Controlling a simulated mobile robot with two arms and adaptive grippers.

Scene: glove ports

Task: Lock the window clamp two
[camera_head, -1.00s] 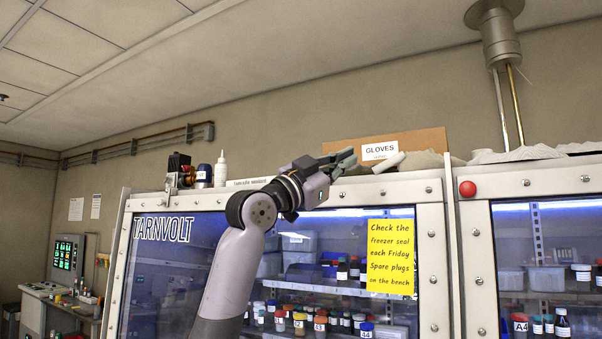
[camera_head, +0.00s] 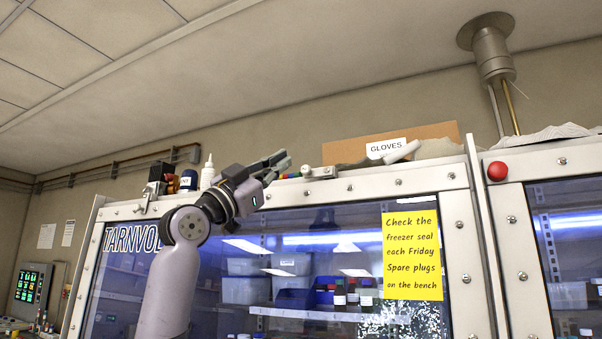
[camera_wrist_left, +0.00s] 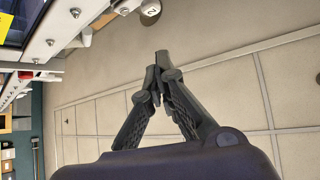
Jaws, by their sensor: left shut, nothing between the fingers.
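My left gripper (camera_head: 282,163) is shut and empty, raised at the top rail of the left cabinet window. In the left wrist view its dark fingers (camera_wrist_left: 158,75) meet at their tips. A small metal clamp (camera_head: 319,173) sits on the top rail just right of the fingertips, apparently apart from them. Its number is not readable in the head view. In the left wrist view a white round end marked 2 (camera_wrist_left: 151,11) with a dark tip shows beyond the fingertips, at the top edge. Whether the clamp is locked is unclear. My right gripper is out of view.
A cardboard glove box (camera_head: 440,137) and grey gloves lie on top of the cabinet. A white bottle (camera_head: 208,172) and dark jar (camera_head: 188,180) stand at the left. A red knob (camera_head: 497,171) is on the right frame. A yellow note (camera_head: 411,255) hangs on the glass.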

